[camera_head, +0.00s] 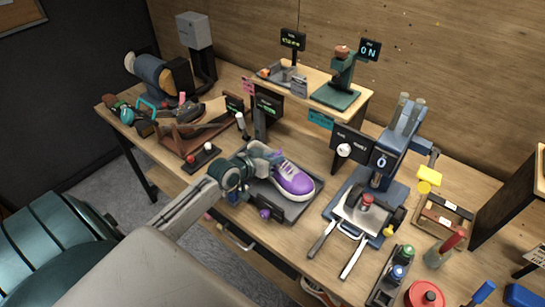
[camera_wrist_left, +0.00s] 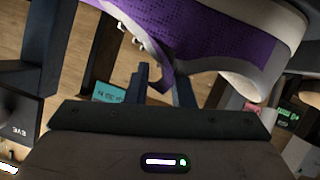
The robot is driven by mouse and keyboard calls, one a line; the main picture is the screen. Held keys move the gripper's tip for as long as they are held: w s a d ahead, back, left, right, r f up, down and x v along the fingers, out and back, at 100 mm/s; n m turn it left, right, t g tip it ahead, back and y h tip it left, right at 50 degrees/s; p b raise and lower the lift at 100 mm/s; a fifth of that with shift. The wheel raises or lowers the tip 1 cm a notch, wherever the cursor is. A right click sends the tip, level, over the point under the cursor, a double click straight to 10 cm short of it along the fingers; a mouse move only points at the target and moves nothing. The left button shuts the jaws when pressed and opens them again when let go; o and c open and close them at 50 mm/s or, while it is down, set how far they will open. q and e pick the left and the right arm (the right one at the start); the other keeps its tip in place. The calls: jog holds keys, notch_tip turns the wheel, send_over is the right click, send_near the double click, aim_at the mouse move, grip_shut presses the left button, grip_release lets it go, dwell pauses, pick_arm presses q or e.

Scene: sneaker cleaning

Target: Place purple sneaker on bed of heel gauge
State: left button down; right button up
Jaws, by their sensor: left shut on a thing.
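The purple sneaker (camera_head: 293,179) with a white sole is over the dark flat bed (camera_head: 286,211) of what looks like the heel gauge, near the table's front edge. I cannot tell whether its sole touches the bed. My left gripper (camera_head: 270,158) is at the sneaker's back left end. In the left wrist view the sneaker (camera_wrist_left: 215,38) fills the top, and my left gripper (camera_wrist_left: 161,88) is shut on a narrow purple part of it between the fingers. The sneaker's far underside is hidden. My right gripper is not in view.
A green-lit display (camera_head: 268,105) stands behind the bed. A blue press (camera_head: 392,150) with a metal plate stands to the right. A raised wooden shelf (camera_head: 350,105) is behind. Wooden tool racks (camera_head: 195,137) are at the left, with bottles and tools at the right.

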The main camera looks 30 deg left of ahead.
pick_arm(q)
jog(key=c, duration=1.7)
grip_release()
jog(key=shift+f, duration=0.15)
jog(key=o, duration=0.4)
jog(key=shift+o, duration=0.2)
jog(key=shift+s+a+r, duration=0.2)
jog(key=shift+s+r, duration=0.05)
jog(key=shift+s, duration=0.3)
jog(key=p+v, duration=0.1)
jog(key=v, duration=1)
jog(key=shift+r, duration=0.25)
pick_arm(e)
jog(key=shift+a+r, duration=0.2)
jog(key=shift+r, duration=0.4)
pick_arm(q)
jog(key=shift+w+d, duration=0.1)
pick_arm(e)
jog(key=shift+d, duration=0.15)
